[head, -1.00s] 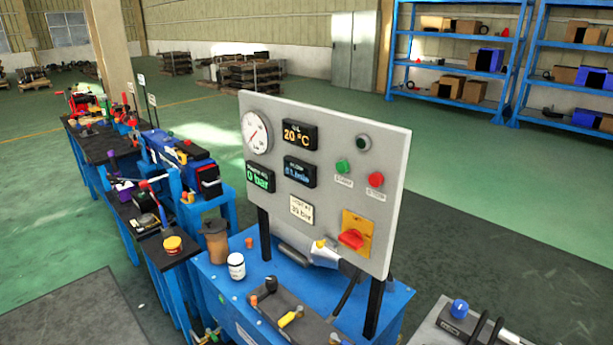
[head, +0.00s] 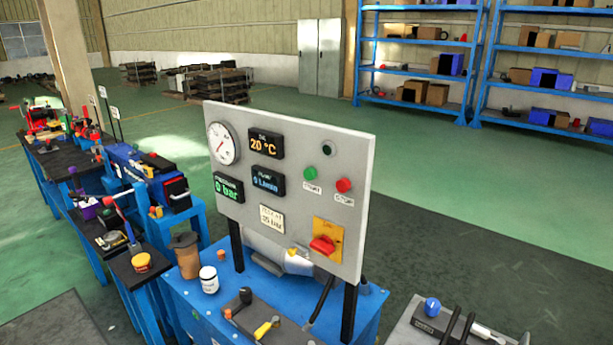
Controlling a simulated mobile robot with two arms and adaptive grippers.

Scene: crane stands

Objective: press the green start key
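The green start key (head: 310,174) is a small round button on the right part of an upright grey control panel (head: 290,215). A small label sits just below it. The red stop key (head: 344,186) is to its right and slightly lower, with its own label. A dark round lamp or socket (head: 329,150) is above them. A red rotary switch on a yellow plate (head: 324,243) is lower down. Nothing covers the green key. Neither of my grippers shows in the head view.
The panel stands on dark posts on a blue bench (head: 190,305) holding a brown cup (head: 186,258), a white jar (head: 209,280) and a yellow-handled valve (head: 266,329). Other blue stands line the left. A grey stand (head: 405,335) is at lower right. Green floor behind is open.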

